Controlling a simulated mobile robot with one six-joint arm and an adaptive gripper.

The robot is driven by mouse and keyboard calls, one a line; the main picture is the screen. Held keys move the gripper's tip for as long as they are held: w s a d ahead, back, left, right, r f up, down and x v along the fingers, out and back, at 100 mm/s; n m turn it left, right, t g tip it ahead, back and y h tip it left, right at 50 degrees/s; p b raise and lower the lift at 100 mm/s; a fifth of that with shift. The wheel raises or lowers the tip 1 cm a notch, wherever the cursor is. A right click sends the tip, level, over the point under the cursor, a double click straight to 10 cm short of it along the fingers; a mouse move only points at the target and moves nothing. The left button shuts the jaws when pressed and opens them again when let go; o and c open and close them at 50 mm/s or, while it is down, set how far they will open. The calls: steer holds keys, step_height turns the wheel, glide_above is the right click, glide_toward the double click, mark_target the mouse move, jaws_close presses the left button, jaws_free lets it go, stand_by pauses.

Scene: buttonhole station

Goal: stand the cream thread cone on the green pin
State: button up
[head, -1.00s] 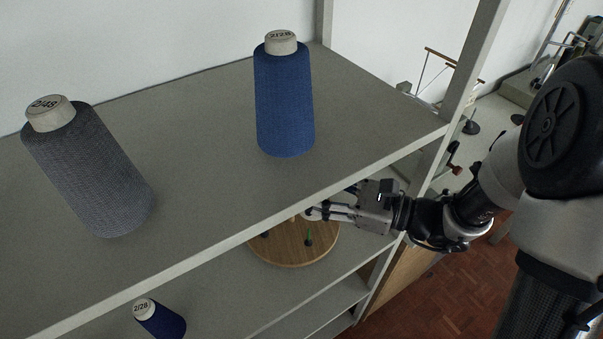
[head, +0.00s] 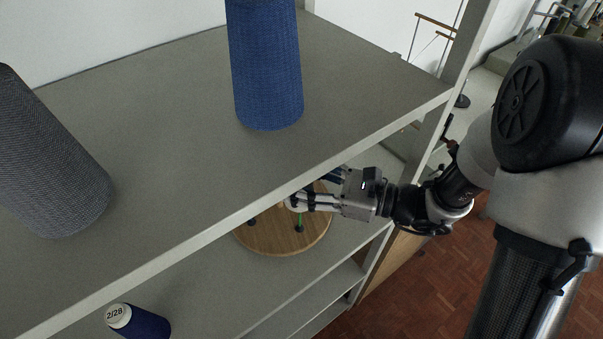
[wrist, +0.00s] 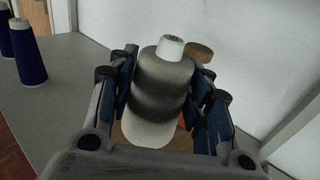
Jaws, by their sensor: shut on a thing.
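My gripper (head: 294,201) reaches in under the upper shelf and is shut on the cream thread cone (wrist: 163,85). In the wrist view the cone sits between the two fingers, with its pale tip up and its body partly in shadow. In the head view only a small pale part of it shows at the fingertips, below the shelf edge. The green pin (head: 300,219) rises from a round wooden board (head: 272,241), close to the fingertips. I cannot tell how far the cone's base is from the pin.
The upper shelf (head: 170,120) overhangs part of the board and bears a blue cone (head: 265,70) and a grey cone (head: 45,160). Another blue cone (head: 138,322) stands on the lower shelf. A shelf post (head: 440,130) stands near my arm.

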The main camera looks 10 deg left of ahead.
steer(key=shift+f+b, duration=3.9)
steer(key=shift+f, duration=1.35)
steer(key=shift+f+b, duration=0.35)
steer(key=shift+f, duration=0.15)
steer(key=o, duration=1.2)
steer(key=d, duration=0.8)
steer(key=s+d, duration=0.1)
steer(key=d, duration=0.3)
steer(key=shift+r, duration=0.35)
steer(key=shift+s, duration=0.1)
